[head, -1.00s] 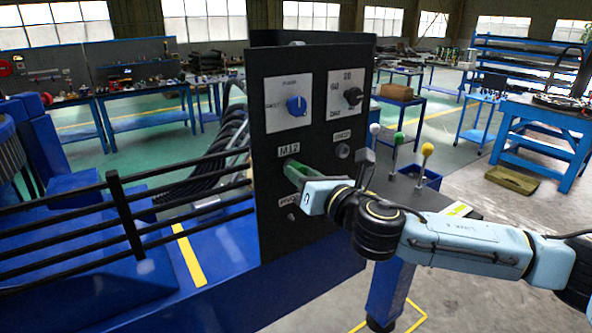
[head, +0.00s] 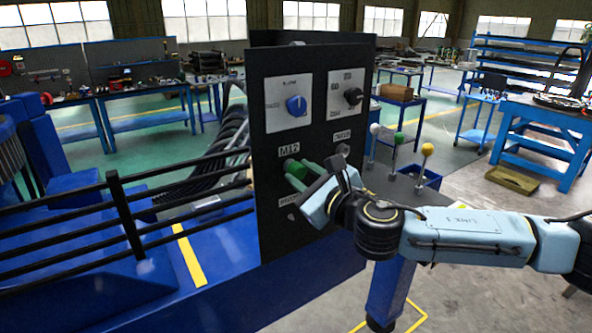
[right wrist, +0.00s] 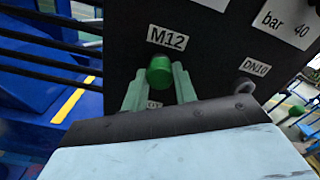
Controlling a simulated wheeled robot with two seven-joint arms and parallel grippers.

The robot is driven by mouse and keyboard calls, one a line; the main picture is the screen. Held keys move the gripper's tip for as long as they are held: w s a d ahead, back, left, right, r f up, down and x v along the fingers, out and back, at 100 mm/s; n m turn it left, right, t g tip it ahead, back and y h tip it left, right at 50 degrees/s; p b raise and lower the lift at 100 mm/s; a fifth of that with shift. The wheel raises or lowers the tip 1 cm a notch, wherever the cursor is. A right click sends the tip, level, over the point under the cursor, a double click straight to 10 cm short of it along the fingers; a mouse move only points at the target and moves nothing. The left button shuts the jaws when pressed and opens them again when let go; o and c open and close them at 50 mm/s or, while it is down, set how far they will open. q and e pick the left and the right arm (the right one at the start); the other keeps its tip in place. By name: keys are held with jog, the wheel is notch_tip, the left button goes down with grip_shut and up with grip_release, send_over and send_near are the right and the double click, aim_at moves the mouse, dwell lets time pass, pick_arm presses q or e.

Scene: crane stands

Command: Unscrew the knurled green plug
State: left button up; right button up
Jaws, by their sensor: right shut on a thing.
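The green plug (head: 290,164) sits in the black panel just under the M12 label. In the right wrist view the plug (right wrist: 159,68) shows as a round green knob in the middle. My right gripper (head: 297,171) reaches it from the lower right, with one pale green finger on each side of the plug. Its fingers are shut on the plug, and the wrist body hides what lies below. I cannot tell how far the plug stands out of the panel. My left gripper is not in view.
The black panel (head: 262,215) also carries a blue knob (head: 296,105), a black knob (head: 353,96) and a grey DN10 fitting (right wrist: 246,87) to the right of the plug. Levers with white, green and yellow balls (head: 427,149) stand right of the panel. Black railing (head: 120,210) runs at left.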

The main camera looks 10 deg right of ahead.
jog(key=shift+f+n, duration=0.2)
jog(key=shift+n, duration=0.4)
jog(key=o, duration=1.1)
jog(key=shift+s+r, duration=0.1)
jog(key=shift+r, duration=0.05)
jog(key=shift+c, duration=0.6)
